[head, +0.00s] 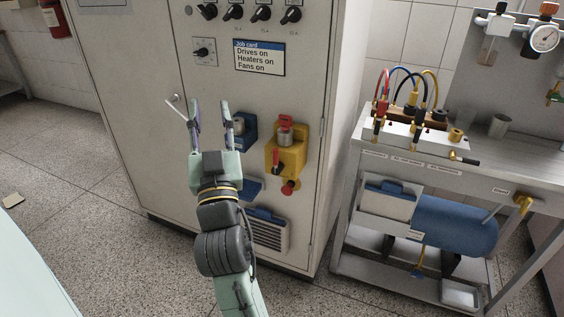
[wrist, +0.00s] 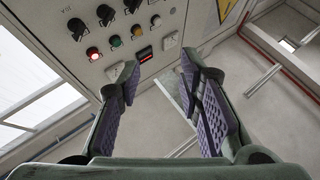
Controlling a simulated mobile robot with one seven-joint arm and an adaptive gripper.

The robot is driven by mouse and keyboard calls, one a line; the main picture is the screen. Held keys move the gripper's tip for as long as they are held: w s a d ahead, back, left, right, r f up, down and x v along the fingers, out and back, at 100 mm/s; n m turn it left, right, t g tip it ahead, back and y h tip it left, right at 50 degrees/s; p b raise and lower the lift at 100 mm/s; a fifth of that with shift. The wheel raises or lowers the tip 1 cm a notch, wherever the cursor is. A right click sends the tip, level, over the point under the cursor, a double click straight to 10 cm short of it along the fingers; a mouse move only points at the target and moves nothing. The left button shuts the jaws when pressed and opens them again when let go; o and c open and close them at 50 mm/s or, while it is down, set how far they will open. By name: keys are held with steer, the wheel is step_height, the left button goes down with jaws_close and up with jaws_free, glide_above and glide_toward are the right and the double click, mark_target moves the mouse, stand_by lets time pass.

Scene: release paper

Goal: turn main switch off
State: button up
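A grey cabinet (head: 150,60) stands in the middle of the head view. On its front is a yellow box (head: 296,156) with a red handle (head: 277,161), which looks like the main switch; no label on it can be read. A red and grey piece (head: 285,130) sits at its top. A smaller black rotary switch (head: 203,51) is on a pale plate higher up. My gripper (head: 210,110) is in front of the cabinet, left of the yellow box and apart from it. Its fingers are spread with nothing between them, as the wrist view (wrist: 159,78) also shows.
Several black knobs (head: 261,13) and a job card (head: 259,58) are above. A red button (head: 290,187) is under the yellow box. A metal workbench (head: 480,180) stands at right.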

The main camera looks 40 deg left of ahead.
steer(key=w+f+m+h, duration=0.3)
steer(key=w+f+h, duration=0.35)
steer(key=f, duration=0.65)
steer(key=m+h+p, duration=0.1)
steer(key=h, duration=0.3)
glide_toward(275, 156)
steer(key=shift+t, duration=0.3)
steer(key=p+x, duration=0.3)
steer(key=x, duration=0.5)
steer(key=shift+s+f, duration=0.1)
steer(key=shift+f, duration=0.05)
steer(key=shift+x, duration=0.75)
steer(key=shift+f, duration=0.1)
steer(key=shift+c, duration=0.3)
jaws_close()
